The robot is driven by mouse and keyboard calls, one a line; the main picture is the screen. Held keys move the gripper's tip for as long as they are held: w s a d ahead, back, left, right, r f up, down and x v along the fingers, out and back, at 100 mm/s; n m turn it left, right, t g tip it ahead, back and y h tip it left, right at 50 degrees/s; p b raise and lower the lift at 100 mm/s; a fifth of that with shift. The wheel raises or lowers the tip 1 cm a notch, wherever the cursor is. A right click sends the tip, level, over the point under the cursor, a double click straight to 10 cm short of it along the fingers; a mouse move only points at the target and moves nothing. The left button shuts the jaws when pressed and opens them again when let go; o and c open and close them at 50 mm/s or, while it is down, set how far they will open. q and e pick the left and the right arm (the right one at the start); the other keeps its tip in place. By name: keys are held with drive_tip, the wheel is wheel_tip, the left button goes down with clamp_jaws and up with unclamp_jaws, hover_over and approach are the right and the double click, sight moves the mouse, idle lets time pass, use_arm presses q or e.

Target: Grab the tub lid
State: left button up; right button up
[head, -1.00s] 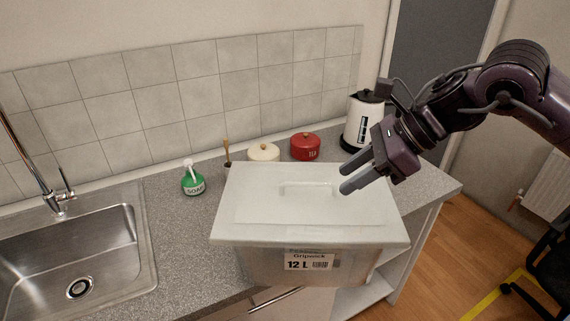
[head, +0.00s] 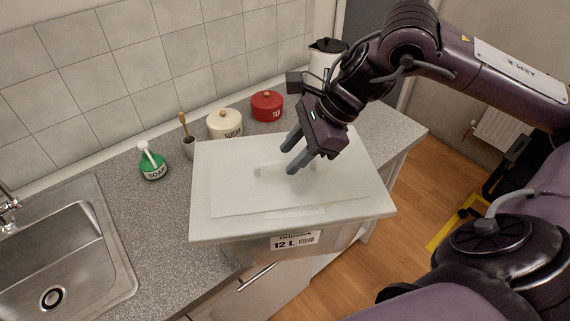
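The white tub lid (head: 240,190) lies flat on top of the clear tub (head: 330,238), which has a 12 L label and stands on the counter near its front edge. The lid has a raised handle (head: 266,170) in its middle, partly hidden behind my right gripper's fingers. My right gripper (head: 287,160) is over the lid, just right of the handle, with its two fingers apart and nothing between them. I cannot tell whether the fingertips touch the lid. My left gripper is not in view.
A sink (head: 60,260) is at the left.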

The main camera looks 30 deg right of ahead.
drive_tip(key=shift+w+a+f, duration=0.15)
drive_tip(key=shift+a+f, duration=0.05)
drive_tip(key=shift+f, duration=0.15)
clamp_jaws()
drive_tip(key=shift+r, duration=0.15)
